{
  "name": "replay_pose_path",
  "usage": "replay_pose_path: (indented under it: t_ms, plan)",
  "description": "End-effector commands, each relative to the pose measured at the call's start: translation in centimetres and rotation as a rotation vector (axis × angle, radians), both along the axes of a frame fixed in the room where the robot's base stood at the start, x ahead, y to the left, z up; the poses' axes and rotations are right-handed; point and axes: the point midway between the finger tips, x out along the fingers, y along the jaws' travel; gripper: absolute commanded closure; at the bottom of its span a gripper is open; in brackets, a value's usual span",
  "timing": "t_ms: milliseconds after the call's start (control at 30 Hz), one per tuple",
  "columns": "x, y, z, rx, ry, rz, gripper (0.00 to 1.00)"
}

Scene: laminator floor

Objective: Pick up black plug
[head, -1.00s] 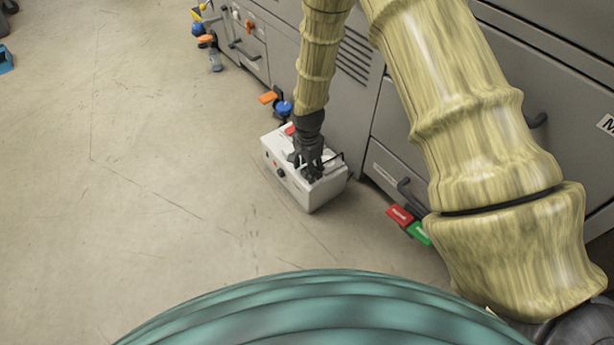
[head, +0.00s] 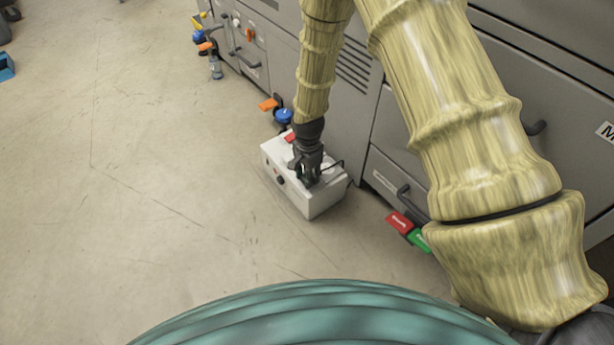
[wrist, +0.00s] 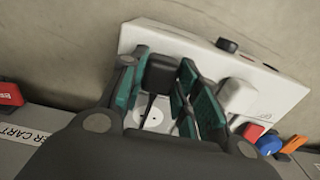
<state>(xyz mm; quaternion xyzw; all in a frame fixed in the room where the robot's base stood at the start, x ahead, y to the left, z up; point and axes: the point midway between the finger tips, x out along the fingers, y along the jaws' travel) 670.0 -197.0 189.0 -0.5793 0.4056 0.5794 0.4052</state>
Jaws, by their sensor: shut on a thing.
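The black plug (wrist: 160,72) shows in the wrist view between the green-lined fingers of my gripper (wrist: 163,85), which is shut on it. Its dark prongs or lead point toward a round white socket (wrist: 165,118) on the white box (head: 315,206); I cannot tell whether they touch it. In the head view my gripper (head: 307,176) is over the top of the box, and its fingers hide the plug. A white plug or block (wrist: 238,97) sits on the box right beside the fingers in the wrist view.
Grey machine cabinets (head: 384,178) stand close behind the box. A red block (head: 399,222) and a green block (head: 419,240) lie to its right. An orange-and-blue valve (head: 283,115) is behind it. The floor (head: 150,200) at left is clear.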

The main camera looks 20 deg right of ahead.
Motion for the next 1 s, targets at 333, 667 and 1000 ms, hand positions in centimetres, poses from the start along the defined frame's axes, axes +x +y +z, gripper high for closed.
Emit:
replay_pose_path:
  t_ms: [333,667,1000]
  plan:
    - [-0.5,1.0,3.7,0.000,0.003,0.003,0.91]
    - [-4.2,7.2,4.4,-0.001,0.003,0.003,0.91]
    - [-7.0,12.4,4.7,0.001,0.001,0.001,0.91]
